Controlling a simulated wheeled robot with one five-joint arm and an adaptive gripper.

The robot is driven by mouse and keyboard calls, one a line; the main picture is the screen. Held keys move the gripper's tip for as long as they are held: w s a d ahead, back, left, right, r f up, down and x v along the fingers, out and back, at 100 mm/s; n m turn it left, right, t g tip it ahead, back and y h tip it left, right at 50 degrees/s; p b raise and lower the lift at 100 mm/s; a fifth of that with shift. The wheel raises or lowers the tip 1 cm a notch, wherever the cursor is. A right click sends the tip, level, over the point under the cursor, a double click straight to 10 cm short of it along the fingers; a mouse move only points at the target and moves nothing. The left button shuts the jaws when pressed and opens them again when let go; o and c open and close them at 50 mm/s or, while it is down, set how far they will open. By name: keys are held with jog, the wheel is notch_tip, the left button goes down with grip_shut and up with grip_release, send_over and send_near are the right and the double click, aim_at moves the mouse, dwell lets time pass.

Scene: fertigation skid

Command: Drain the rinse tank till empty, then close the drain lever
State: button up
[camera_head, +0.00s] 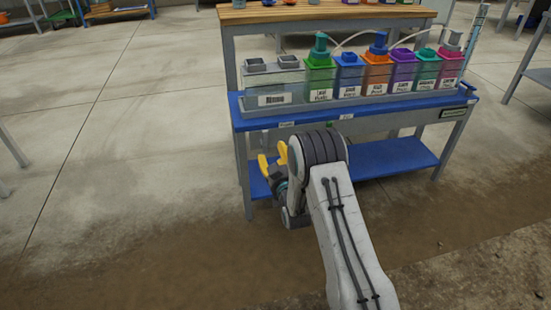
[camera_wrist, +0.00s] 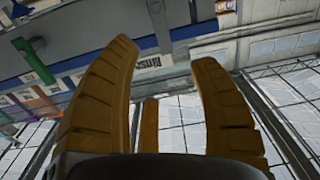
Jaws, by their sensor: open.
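The clear tank (camera_head: 273,90) with grey caps and a barcode label stands at the left end of the blue bench; I cannot tell its liquid level. In the wrist view a label reading "Rinse" (camera_wrist: 148,62) appears upside down, beyond my fingers. A dark grey part (camera_wrist: 159,22) sticks out near that label; I cannot tell if it is the drain lever. My gripper (camera_head: 272,157) has yellow fingers and is in front of the bench's left end, below its top. In the wrist view the fingers (camera_wrist: 165,58) are apart and empty.
Several coloured containers (camera_head: 376,72) with thin tubes stand in a row right of the clear tank. The blue bench (camera_head: 400,112) has a lower blue shelf (camera_head: 395,158). A wooden-topped table (camera_head: 320,12) is behind. The floor to the left is open.

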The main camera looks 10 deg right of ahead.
jog(key=shift+s, duration=0.5)
jog(key=shift+r, duration=0.1)
jog(key=s+r+g+p, duration=0.35)
jog(key=r+p, duration=0.65)
jog(key=r, duration=0.5)
jog(key=s+r+g+p, duration=0.3)
jog(key=s+r+p, duration=0.2)
jog(key=r+p, duration=0.75)
jog(key=s+r+g+p, duration=0.4)
jog(key=s+r+p, duration=0.6)
jog(key=s, duration=0.7)
jog(key=s+r+g+p, duration=0.4)
jog(key=s+r+p, duration=0.5)
jog(key=s+r, duration=0.7)
jog(key=shift+s+d+r+p, duration=0.25)
jog(key=shift+s+r+p, duration=0.15)
jog(key=shift+s, duration=0.15)
